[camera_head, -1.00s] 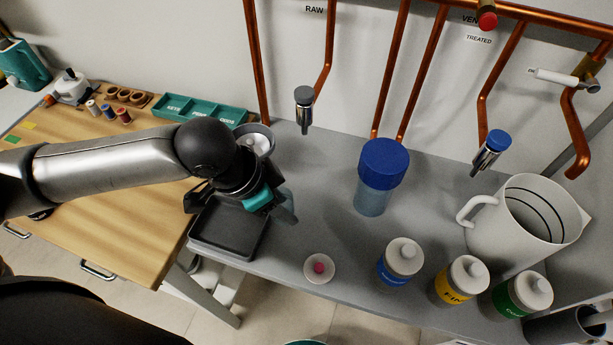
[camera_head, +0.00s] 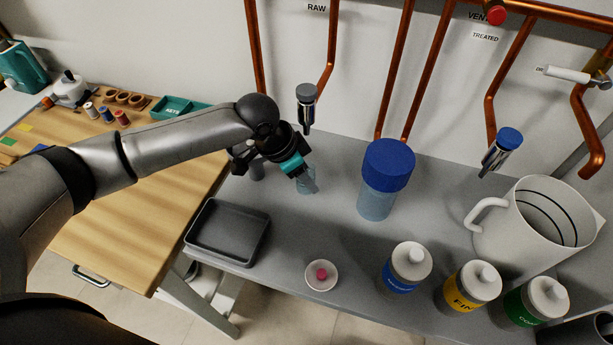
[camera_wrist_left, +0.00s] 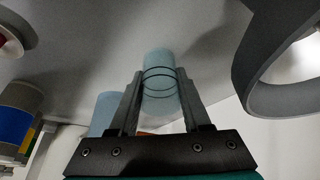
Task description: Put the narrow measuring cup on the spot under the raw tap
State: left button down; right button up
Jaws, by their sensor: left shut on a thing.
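The narrow measuring cup is a clear bluish cylinder with dark rings. It stands between the two fingers of my left gripper (camera_head: 309,181) in the wrist view (camera_wrist_left: 161,80). In the head view the cup (camera_head: 304,184) is mostly hidden behind the gripper. My left gripper is shut on it. The raw tap (camera_head: 306,108), with a grey cap, hangs from a copper pipe below the RAW label (camera_head: 316,8). The cup is in front of and below this tap in the picture. I cannot tell whether its base touches the grey counter (camera_head: 300,235).
A blue-lidded vessel (camera_head: 388,178) stands right of the gripper. A black tray (camera_head: 228,258) and a small dish (camera_head: 321,288) with a pink thing are nearer. Several white-capped bottles (camera_head: 411,262) and a large white jug (camera_head: 535,222) stand at the right. The blue-capped tap (camera_head: 508,138) hangs there.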

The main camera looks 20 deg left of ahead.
pick_arm(q)
jog(key=shift+w+f, duration=0.3)
jog(key=shift+f, duration=0.05)
jog(key=shift+f, duration=0.15)
jog(key=shift+c, duration=1.8)
grip_release()
jog(key=p+v, duration=0.2)
jog(key=v, duration=1)
jog(key=shift+p, duration=0.3)
jog(key=shift+w, duration=0.1)
